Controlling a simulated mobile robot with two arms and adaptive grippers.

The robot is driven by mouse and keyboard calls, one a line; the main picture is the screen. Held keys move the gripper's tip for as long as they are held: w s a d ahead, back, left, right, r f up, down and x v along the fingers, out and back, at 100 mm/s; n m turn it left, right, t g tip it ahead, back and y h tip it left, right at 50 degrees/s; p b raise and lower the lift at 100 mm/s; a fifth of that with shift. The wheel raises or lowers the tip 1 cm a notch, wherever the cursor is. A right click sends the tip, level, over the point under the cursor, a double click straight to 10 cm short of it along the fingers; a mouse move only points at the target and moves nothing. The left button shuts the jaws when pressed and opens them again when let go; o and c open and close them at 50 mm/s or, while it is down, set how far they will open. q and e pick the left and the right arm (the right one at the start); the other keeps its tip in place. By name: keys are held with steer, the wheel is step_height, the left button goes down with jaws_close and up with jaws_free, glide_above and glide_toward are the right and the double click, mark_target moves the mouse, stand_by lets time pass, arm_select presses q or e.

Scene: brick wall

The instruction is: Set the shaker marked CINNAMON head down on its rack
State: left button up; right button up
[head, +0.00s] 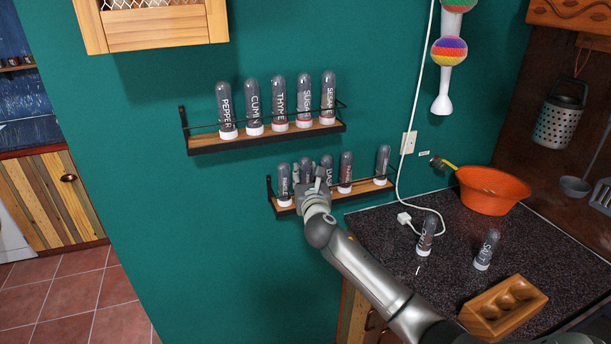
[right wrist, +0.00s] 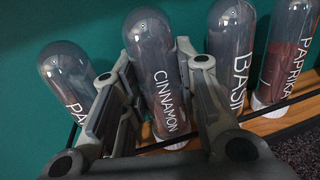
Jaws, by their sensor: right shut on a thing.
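The CINNAMON shaker (right wrist: 165,92) is a clear tube of dark spice with its white cap at the bottom and its rounded end up. It stands roughly upright at the lower rack (head: 364,187), behind the rack's thin front rail. My right gripper (head: 311,186) reaches it from the front; in the right wrist view its fingers (right wrist: 158,95) are on both sides of the shaker and shut on it. In the head view the gripper hides most of this shaker. Whether the cap touches the board is hard to tell. My left gripper is not in view.
The BASIL (right wrist: 231,75) and PAPRIKA (right wrist: 288,55) shakers stand close to the right, another shaker (right wrist: 68,80) to the left. An upper rack (head: 265,137) holds several shakers. On the counter are two shakers (head: 427,236) (head: 487,250), a wooden holder (head: 503,308) and an orange colander (head: 492,190).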

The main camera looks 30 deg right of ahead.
steer(key=shift+f, duration=0.1)
steer(key=o, duration=1.1)
steer(key=shift+c, duration=0.2)
steer(key=shift+s, duration=0.1)
steer(key=v, duration=1.1)
steer(key=shift+s+a, duration=0.2)
steer(key=shift+s, duration=0.15)
